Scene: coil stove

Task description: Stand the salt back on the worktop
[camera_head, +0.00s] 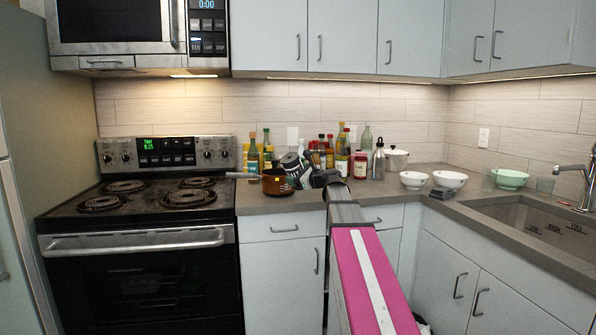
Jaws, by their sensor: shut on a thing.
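My arm reaches in over the worktop (395,189) right of the stove. My gripper (288,172) is at its far end, just above and against the right side of a brown saucepan (274,187) in the picture. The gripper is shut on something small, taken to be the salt. The salt itself is hidden or too small to make out among the dark and white gripper parts. I cannot tell whether it is upright or tilted, or whether it touches the pan.
Several bottles and jars (342,160) crowd behind the gripper, with a metal flask (379,160) and a white pot (397,160) to the right. White bowls (414,180) stand farther right, before the sink (530,222). The coil stove (140,185) is left. Some worktop front edge is clear.

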